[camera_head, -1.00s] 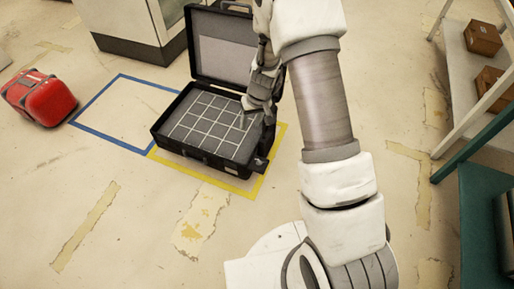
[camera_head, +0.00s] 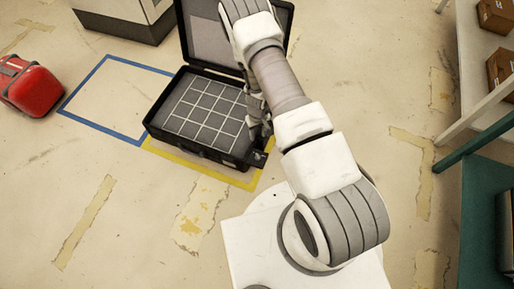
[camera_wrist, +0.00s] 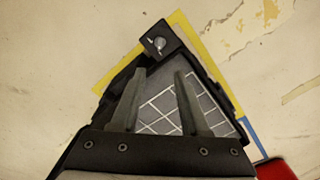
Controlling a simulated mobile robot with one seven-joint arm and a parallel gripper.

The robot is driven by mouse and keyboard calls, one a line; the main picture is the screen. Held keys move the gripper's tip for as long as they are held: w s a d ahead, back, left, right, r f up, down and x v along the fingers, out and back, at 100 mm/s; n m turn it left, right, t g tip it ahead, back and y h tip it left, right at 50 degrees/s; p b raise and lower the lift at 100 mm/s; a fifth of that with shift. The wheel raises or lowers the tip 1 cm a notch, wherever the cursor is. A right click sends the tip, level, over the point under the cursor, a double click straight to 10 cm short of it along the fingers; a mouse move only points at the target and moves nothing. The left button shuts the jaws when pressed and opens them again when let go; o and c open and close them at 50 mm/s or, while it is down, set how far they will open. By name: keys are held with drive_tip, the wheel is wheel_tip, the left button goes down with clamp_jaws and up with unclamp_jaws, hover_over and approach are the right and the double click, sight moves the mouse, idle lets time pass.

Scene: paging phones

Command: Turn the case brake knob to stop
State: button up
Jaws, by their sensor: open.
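The open black case (camera_head: 160,131) stands on the floor inside the yellow tape, its lid up and its inside divided into a grid. The case brake knob (camera_wrist: 159,43) is a small round grey knob on a black bracket at the case's corner. The bracket (camera_head: 260,158) also shows in the head view at the case's front right corner. My gripper (camera_wrist: 160,74) is open and empty, its two fingers pointing toward the bracket over the case's corner, apart from the knob. In the head view my arm partly covers the case's right side.
Yellow tape (camera_head: 205,172) and a blue tape square (camera_head: 75,90) mark the floor. A red bag (camera_head: 32,88) lies at the left. A white shelf with brown boxes (camera_head: 497,18) and a teal bench (camera_head: 455,190) stand at the right. The floor in front is clear.

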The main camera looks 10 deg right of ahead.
sight(258, 156)
wheel_tip(258, 156, down, 17)
drive_tip(key=b, duration=0.6)
drive_tip(key=shift+f, duration=0.15)
clamp_jaws()
